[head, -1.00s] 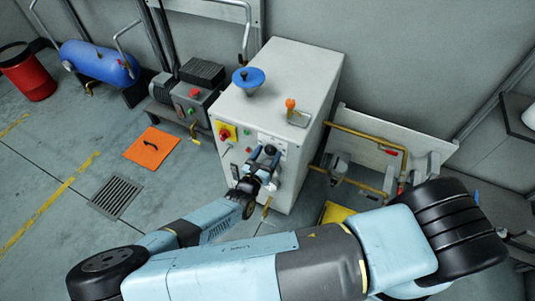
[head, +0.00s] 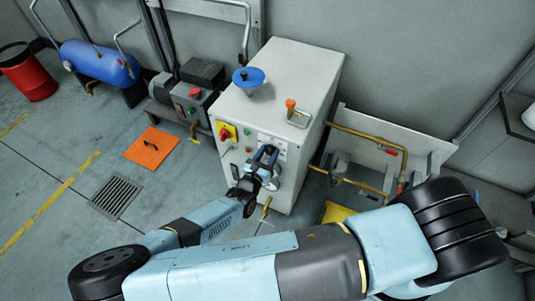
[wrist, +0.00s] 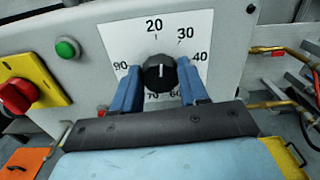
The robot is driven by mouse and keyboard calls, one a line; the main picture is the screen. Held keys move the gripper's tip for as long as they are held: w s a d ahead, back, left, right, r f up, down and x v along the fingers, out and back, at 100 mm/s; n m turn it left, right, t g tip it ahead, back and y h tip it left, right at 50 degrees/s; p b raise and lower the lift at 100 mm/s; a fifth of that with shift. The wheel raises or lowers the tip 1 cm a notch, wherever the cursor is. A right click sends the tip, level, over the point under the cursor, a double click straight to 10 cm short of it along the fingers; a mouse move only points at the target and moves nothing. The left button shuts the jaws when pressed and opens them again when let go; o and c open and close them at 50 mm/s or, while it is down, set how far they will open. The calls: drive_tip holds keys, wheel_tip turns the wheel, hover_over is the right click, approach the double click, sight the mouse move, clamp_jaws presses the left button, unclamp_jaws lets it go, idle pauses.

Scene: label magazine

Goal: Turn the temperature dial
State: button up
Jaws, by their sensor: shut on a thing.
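The temperature dial (wrist: 160,73) is a round black knob on a white plate (wrist: 112,42) numbered around it. Its white pointer line stands nearly upright in the wrist view, toward the 20 mark. My gripper (wrist: 160,85) has a blue finger on each side of the knob and is shut on it. In the head view my gripper (head: 267,154) is against the front of the grey-white cabinet (head: 290,65), at the plate. There the fingers largely hide the knob.
A green button (wrist: 66,48) and a red rotary switch on a yellow plate (wrist: 47,80) sit left of the dial. A blue funnel-like part (head: 248,77) and an orange-knobbed lever (head: 291,105) are on the cabinet top. Yellow pipes (head: 360,137) stand to the right.

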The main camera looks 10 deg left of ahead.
drive_tip(key=shift+m, duration=0.3)
drive_tip(key=m, duration=0.2)
drive_tip(key=shift+m, duration=0.4)
drive_tip(key=m, duration=0.3)
drive_tip(key=shift+d+m, duration=0.1)
drive_tip(key=shift+m, duration=0.3)
drive_tip(key=m, duration=0.4)
drive_tip(key=shift+s+d+f, duration=0.1)
drive_tip(key=shift+f+m, duration=0.1)
drive_tip(key=shift+m, duration=1.1)
drive_tip(key=shift+d, duration=0.1)
drive_tip(key=o, duration=1.1)
drive_tip(key=shift+c, duration=0.2)
drive_tip(key=v, duration=1.4)
